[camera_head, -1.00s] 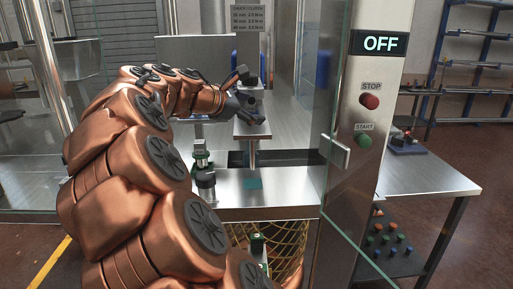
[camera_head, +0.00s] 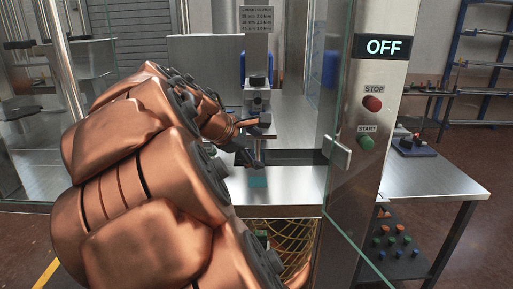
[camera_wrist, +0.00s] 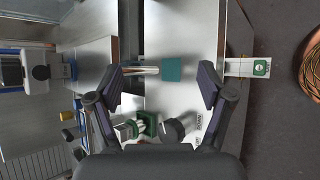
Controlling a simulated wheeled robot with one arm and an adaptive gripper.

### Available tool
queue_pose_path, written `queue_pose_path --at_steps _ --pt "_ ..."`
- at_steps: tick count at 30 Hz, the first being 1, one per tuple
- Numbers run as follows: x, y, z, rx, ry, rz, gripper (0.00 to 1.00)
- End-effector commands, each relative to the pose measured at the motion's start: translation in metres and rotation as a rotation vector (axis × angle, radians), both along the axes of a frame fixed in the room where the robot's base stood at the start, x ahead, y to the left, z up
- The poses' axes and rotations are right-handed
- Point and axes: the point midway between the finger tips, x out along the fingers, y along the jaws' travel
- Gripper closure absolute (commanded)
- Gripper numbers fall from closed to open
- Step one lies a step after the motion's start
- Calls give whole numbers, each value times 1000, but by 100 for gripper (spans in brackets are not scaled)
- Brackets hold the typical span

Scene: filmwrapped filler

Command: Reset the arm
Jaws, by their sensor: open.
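My gripper (camera_head: 258,143) is in front of the machine head inside the glass-sided enclosure, above the steel worktop (camera_head: 290,185). In the wrist view my gripper (camera_wrist: 162,85) has its two dark fingers wide apart with nothing held between them. A teal square (camera_head: 257,183) lies on the worktop below the gripper. It also shows in the wrist view (camera_wrist: 173,69), beyond the gap between the fingers. My copper arm covers much of the left and middle of the head view.
A green-based fixture (camera_wrist: 146,122) is close to the fingers. A side table (camera_head: 435,180) is at right.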

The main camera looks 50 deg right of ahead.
Motion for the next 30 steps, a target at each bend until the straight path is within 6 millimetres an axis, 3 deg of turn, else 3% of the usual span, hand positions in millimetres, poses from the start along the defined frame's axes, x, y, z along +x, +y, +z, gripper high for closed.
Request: queue_pose_path --at_steps 20,23,26,30 --pt "-1 7 -5 18 -18 -6 20" --pt "-7 27 -20 78 -71 -32 20" --pt "-18 63 -48 184 -151 -83 20" --pt "-38 128 -93 368 -243 -178 20"
